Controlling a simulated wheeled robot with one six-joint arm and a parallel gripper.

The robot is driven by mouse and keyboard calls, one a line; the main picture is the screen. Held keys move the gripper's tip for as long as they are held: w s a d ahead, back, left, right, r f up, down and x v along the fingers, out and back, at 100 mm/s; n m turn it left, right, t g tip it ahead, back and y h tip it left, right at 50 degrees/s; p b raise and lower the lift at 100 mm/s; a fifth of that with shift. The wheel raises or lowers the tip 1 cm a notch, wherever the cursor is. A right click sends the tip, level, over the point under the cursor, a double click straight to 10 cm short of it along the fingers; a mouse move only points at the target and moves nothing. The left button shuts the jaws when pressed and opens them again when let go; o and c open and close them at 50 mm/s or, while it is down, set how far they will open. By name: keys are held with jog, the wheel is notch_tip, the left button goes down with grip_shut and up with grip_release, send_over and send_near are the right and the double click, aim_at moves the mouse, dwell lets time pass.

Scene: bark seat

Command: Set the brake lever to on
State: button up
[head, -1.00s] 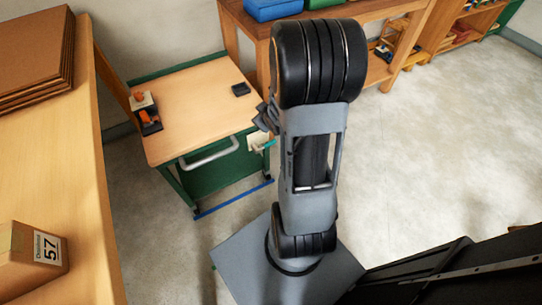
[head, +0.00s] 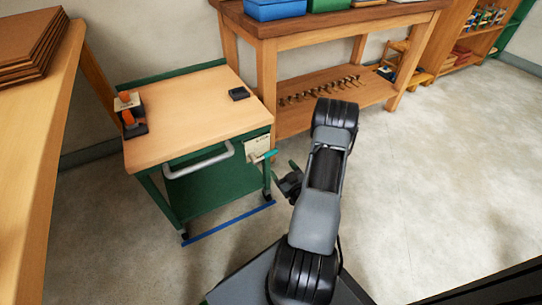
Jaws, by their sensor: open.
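The brake lever (head: 268,155) is a small teal handle on a pale plate (head: 256,146) at the right side of a green cart (head: 217,183) with a wooden top. The lever points to the right and slightly up. The plate's print is too small to read. My gripper (head: 287,179) is dark, open and empty. It is in the air just right of the cart, below and right of the lever and apart from it. My arm does not cover the lever.
The cart has a grey push handle (head: 198,161) in front. Two orange-topped items (head: 132,122) and a small black block (head: 239,93) are on its top. A wooden workbench (head: 335,95) stands behind. A wooden table (head: 35,130) is at left. The floor at right is clear.

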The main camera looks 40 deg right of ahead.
aim_at(271, 153)
jog(key=w, duration=0.3)
jog(key=w+d+b, duration=0.1)
jog(key=w, duration=0.5)
jog(key=shift+w+d+b, duration=0.15)
jog(key=shift+w+b, duration=0.15)
jog(key=shift+b, duration=0.1)
jog(key=shift+c, duration=0.4)
jog(key=c, duration=0.9)
